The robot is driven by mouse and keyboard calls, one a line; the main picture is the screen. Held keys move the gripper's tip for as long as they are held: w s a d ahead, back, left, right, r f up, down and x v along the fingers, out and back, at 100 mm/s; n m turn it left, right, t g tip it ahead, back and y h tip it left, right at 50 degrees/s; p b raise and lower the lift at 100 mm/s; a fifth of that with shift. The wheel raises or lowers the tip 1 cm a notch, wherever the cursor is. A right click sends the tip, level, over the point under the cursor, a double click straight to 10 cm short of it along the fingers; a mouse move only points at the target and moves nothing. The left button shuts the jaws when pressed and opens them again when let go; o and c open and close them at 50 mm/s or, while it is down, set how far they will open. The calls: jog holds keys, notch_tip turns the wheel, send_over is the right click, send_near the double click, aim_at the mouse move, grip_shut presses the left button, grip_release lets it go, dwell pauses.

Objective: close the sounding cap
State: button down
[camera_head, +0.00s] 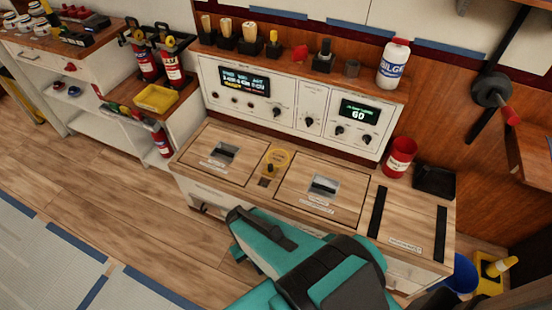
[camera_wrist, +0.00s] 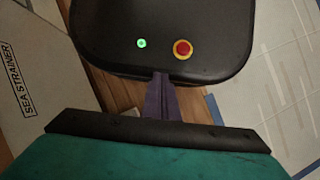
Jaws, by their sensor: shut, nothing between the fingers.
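A yellow ring-shaped piece (camera_head: 277,160) stands between the two hatches on the wooden counter (camera_head: 262,198). It looks like the sounding cap, standing up, with a small dark square fitting (camera_head: 263,182) just in front of it. No label on it is readable. My gripper (camera_wrist: 161,82) shows in the wrist view with its narrow fingers together and nothing between them. It points down, away from the yellow piece, which is not in the wrist view. In the head view my teal arm reaches in front of the counter, and my fingertips are hard to make out there.
Hatches with metal recessed handles lie left (camera_head: 224,152) and right (camera_head: 323,187) of the yellow piece. A control panel (camera_head: 300,105) stands behind. A red can (camera_head: 400,157) and white bilge bottle (camera_head: 394,63) are at the right. A "SEA STRAINER" panel (camera_wrist: 15,80) shows below.

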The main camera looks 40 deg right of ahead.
jog(key=w+d+r+m+t+b, duration=0.2)
jog(key=w+r+b, duration=0.15)
jog(key=w, duration=1.25)
notch_tip(320, 180, up, 10)
jog(key=m+t+y+b, duration=0.2)
jog(key=m, duration=0.6)
send_over(270, 169)
jog(key=a, duration=0.7)
jog(key=shift+w+r, duration=0.15)
jog(key=w+d+r+m, duration=0.2)
jog(key=d+r+m, duration=0.2)
jog(key=d, duration=0.9)
notch_tip(270, 169, up, 3)
jog(key=shift+d+f+m+t+y, duration=0.1)
jog(key=shift+d+m+t+y, duration=0.1)
jog(key=shift+m+t+y, duration=0.15)
jog(key=shift+f, duration=0.1)
jog(key=shift+x, duration=4.95)
